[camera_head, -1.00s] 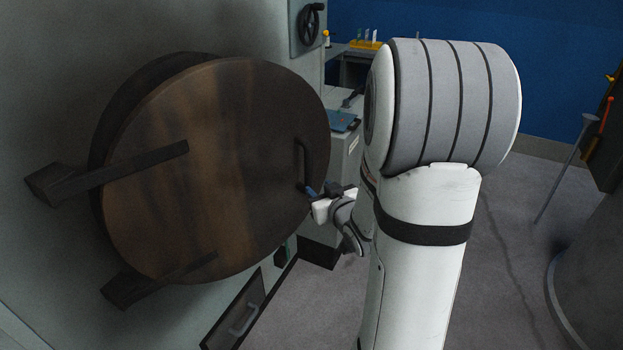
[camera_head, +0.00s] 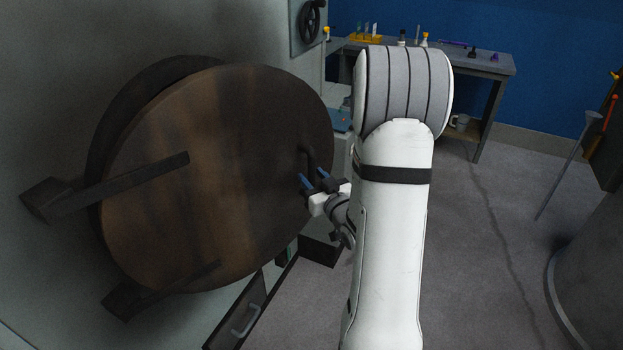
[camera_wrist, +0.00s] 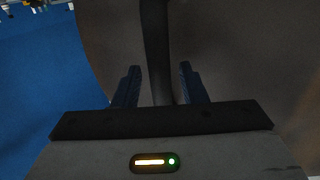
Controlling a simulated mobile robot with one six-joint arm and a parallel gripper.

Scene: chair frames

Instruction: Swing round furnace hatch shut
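The round furnace hatch (camera_head: 215,180) is a thick brown disc on two dark hinge arms at the left. It stands ajar, with a gap between it and the dark round rim (camera_head: 135,95) behind. Its dark bar handle (camera_head: 310,158) is near the right edge. My gripper (camera_head: 313,181) is at the lower end of the handle. In the wrist view the handle (camera_wrist: 156,50) runs between my two spread fingers (camera_wrist: 159,80), with space visible on both sides. My gripper looks open. Whether a finger touches the hatch I cannot tell.
A drawer front with a grey handle (camera_head: 246,320) is low beneath the hatch. A workbench (camera_head: 490,62) with small items stands at the back against the blue wall. A grey cylindrical body (camera_head: 595,285) stands at the right. Floor is free between.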

